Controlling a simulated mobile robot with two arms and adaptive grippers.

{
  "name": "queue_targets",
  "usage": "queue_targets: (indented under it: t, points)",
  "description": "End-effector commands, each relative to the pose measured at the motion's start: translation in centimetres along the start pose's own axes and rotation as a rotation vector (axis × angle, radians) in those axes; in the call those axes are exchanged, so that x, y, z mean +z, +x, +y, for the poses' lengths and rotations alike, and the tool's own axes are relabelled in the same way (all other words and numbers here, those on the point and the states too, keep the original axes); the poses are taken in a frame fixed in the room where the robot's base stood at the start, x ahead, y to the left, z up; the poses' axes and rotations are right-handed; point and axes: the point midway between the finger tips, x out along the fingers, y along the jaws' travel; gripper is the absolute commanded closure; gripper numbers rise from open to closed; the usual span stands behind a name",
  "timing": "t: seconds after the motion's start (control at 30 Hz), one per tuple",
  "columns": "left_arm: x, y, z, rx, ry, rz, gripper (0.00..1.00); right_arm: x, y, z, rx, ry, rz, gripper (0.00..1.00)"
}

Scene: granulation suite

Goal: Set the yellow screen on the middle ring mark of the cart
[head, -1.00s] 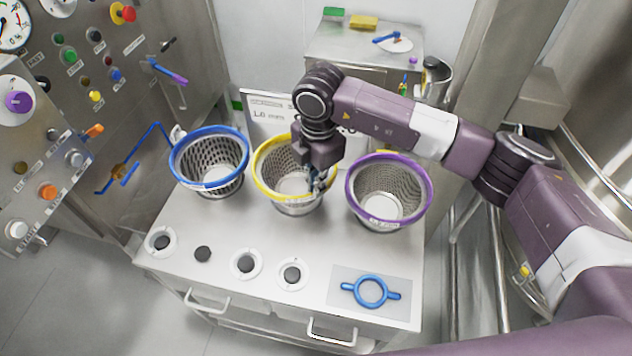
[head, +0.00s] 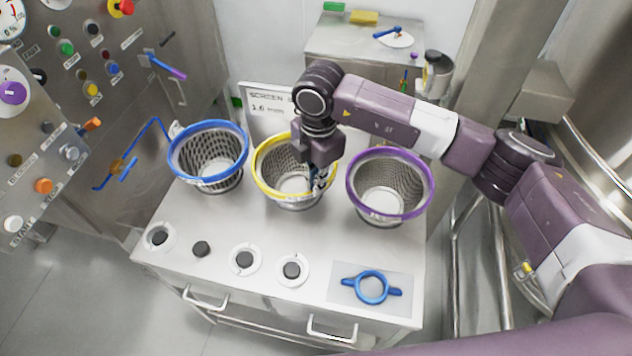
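The yellow screen (head: 283,190) is a perforated metal basket with a yellow rim. It stands upright on the steel cart (head: 222,305) between the blue-rimmed screen (head: 190,180) and the purple-rimmed screen (head: 400,213). My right gripper (head: 321,184) points down at the right side of the yellow rim. Its fingers are small and partly covered by the wrist, so I cannot tell whether they grip the rim. White ring marks with dark centres lie along the cart's front: left (head: 147,238), middle (head: 245,273) and right (head: 292,284). My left gripper is out of view.
A dark disc (head: 202,249) without a white ring lies between the left and middle marks. A blue two-handled ring (head: 372,288) lies on a grey mat at front right. A sign (head: 268,106) stands behind the screens. A control panel is at left.

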Motion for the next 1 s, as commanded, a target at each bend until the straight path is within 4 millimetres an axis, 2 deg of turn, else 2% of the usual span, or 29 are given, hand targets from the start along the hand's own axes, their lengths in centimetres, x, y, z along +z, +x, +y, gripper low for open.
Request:
queue_targets:
  t: [0.03,0.17,0.2,0.53,0.67,1.0]
  points:
    - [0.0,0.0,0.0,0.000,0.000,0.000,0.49,0.0,-0.1,0.1,0.002,0.000,0.000,0.91]
    - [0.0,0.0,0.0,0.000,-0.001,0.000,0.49,0.0,-0.1,0.0,0.001,0.000,0.000,0.76]
    - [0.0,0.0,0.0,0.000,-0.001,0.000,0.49,0.0,-0.1,0.0,0.001,0.000,0.000,0.75]
    - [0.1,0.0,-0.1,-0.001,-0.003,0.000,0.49,0.0,-0.5,0.0,0.000,0.000,-0.001,0.75]
    - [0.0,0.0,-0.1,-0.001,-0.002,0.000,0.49,0.1,-2.4,0.1,0.003,-0.001,-0.002,0.75]
    - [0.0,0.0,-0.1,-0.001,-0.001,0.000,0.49,0.0,-9.4,0.1,0.004,-0.001,-0.002,0.75]
